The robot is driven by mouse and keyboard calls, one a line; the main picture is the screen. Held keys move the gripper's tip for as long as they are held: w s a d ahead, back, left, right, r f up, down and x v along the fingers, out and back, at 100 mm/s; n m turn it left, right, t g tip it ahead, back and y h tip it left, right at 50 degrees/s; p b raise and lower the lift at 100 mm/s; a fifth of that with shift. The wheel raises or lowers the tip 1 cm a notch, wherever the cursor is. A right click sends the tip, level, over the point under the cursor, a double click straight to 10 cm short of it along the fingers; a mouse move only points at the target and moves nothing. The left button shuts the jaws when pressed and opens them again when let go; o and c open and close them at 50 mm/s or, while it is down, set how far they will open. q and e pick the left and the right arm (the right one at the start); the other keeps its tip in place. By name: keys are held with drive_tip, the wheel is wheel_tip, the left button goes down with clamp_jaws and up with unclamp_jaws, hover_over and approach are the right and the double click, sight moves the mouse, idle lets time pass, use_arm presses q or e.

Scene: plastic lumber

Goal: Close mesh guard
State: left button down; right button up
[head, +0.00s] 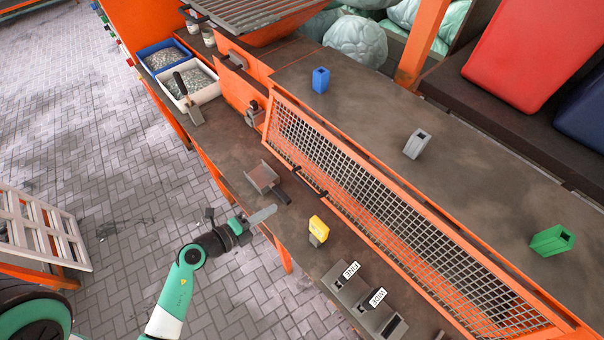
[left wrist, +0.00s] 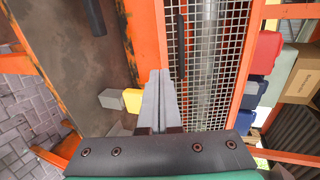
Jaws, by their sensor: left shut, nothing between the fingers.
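The mesh guard (head: 385,220) is a long orange frame with a pale wire grid, running diagonally along the workbench in the head view. A black bar handle (head: 310,181) sits near its front edge. The left wrist view also shows the mesh (left wrist: 215,65) and the dark handle (left wrist: 181,45), ahead of the fingers. I cannot tell the guard's exact tilt. My left gripper (head: 264,215) is shut and empty over the bench's front edge, apart from the handle; its grey fingers (left wrist: 160,90) are together in the left wrist view. My right gripper is not in view.
Blue (head: 320,80), grey (head: 417,144) and green (head: 552,240) blocks stand behind the guard.

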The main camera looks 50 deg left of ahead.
use_arm(q)
drive_tip(key=d+b+x, duration=0.1)
drive_tip(key=b+x, duration=0.2)
drive_tip(key=x, duration=1)
drive_tip(key=shift+w+d+b, duration=0.25)
drive_tip(key=shift+w+b, duration=0.15)
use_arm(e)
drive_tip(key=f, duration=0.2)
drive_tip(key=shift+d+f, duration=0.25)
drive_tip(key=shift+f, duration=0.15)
use_arm(q)
drive_tip(key=shift+f, duration=0.15)
